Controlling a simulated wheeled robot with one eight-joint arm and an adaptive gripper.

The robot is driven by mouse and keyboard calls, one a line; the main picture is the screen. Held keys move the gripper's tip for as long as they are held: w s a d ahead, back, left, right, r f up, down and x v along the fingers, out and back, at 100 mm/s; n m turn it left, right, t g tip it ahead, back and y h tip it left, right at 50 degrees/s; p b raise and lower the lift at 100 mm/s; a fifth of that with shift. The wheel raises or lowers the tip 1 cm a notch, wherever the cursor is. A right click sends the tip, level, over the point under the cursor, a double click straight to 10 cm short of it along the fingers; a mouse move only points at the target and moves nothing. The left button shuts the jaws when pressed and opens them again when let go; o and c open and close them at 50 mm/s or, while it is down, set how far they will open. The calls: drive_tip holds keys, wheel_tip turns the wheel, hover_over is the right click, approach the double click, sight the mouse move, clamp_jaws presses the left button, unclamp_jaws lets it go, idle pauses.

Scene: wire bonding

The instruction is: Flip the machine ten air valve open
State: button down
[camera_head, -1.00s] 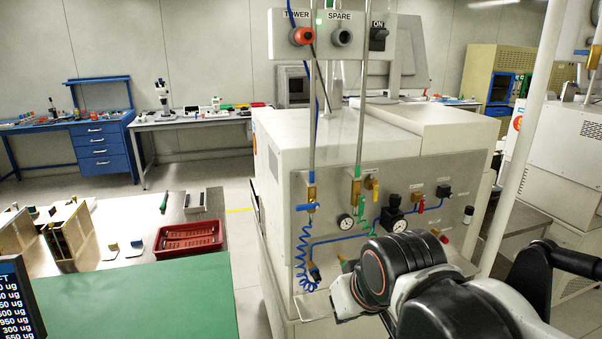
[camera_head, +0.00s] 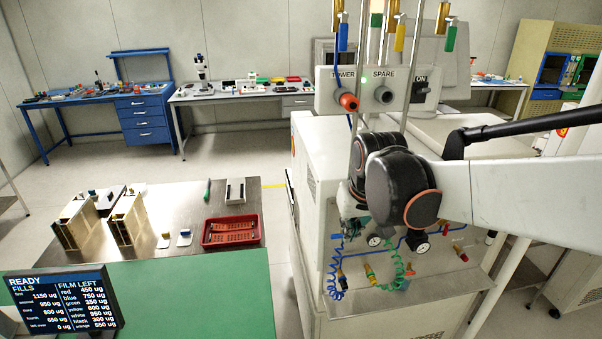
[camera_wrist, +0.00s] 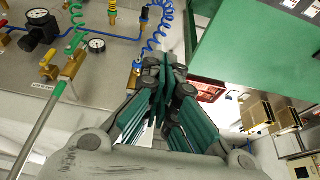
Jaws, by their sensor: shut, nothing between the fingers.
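The front panel (camera_head: 445,268) of the white machine carries several air fittings and hoses. In the wrist view, a brass valve with a yellow handle (camera_wrist: 48,66) sits above a small label I cannot read. I cannot tell which valve belongs to machine ten. My gripper (camera_wrist: 170,68) is shut and empty in the wrist view, to the right of this valve and apart from it. Its tips are close below a coiled blue hose (camera_wrist: 155,38). In the head view my arm hides the panel's upper left.
Upright pipes carry valves with blue (camera_head: 343,37), yellow (camera_head: 400,38) and green (camera_head: 450,38) levers above a TOWER/SPARE/ON switch box (camera_head: 325,92). Dial gauges (camera_wrist: 96,45) and a coiled green hose (camera_head: 396,270) crowd the panel. A green bench (camera_head: 200,300) stands left, with a red tray (camera_head: 232,246).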

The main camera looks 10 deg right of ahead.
sight(341, 235)
drive_tip(key=w+r+g+p, duration=0.1)
drive_tip(key=w+r+p, duration=0.3)
drive_tip(key=w+p, duration=0.1)
drive_tip(key=shift+w+r+p, duration=0.25)
drive_tip(key=shift+w+p, duration=0.1)
drive_tip(key=shift+p, duration=0.45)
drive_tip(key=shift+a+f, duration=0.1)
drive_tip(key=shift+f, duration=0.05)
drive_tip(key=x, duration=0.9)
drive_tip(key=shift+f, duration=0.35)
